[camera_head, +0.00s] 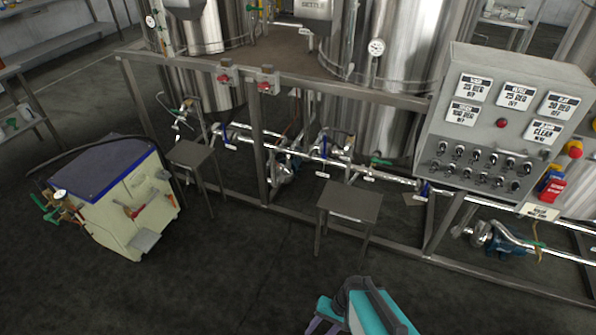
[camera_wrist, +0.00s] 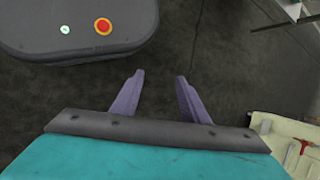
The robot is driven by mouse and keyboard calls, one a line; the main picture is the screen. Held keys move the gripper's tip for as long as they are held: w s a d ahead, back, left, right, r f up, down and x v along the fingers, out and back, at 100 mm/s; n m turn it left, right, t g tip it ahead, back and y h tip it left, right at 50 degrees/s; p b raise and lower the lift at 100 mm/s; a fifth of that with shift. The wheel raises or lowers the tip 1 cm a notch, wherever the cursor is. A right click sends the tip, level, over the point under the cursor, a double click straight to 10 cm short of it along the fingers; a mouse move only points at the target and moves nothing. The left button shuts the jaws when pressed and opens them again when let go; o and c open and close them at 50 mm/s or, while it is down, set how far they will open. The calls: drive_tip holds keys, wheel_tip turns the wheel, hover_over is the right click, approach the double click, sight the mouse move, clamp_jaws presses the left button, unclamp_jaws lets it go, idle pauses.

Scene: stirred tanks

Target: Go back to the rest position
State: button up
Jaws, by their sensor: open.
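My gripper (camera_wrist: 160,78) shows in the wrist view with its two purple fingers spread apart. Nothing is between the fingers, and dark floor shows behind them. In the head view my teal arm (camera_head: 372,308) is at the bottom edge, right of centre, and a bit of purple shows at its lower left. Most of the arm is out of the picture. My own dark base, with a red button on it, fills the upper left of the wrist view.
A cream cart (camera_head: 118,205) with a blue top stands at the left. It also shows in the wrist view (camera_wrist: 290,140). Two small grey stools (camera_head: 349,202) stand before the tank frame (camera_head: 262,185). A grey control panel (camera_head: 510,120) is at the right. The front floor is clear.

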drive_tip(key=s+d+n+g+h, duration=0.3)
drive_tip(key=s+d, duration=0.3)
drive_tip(key=d, duration=0.4)
drive_tip(key=shift+s+f+h, duration=0.2)
drive_tip(key=shift+h, duration=0.7)
idle(0.4)
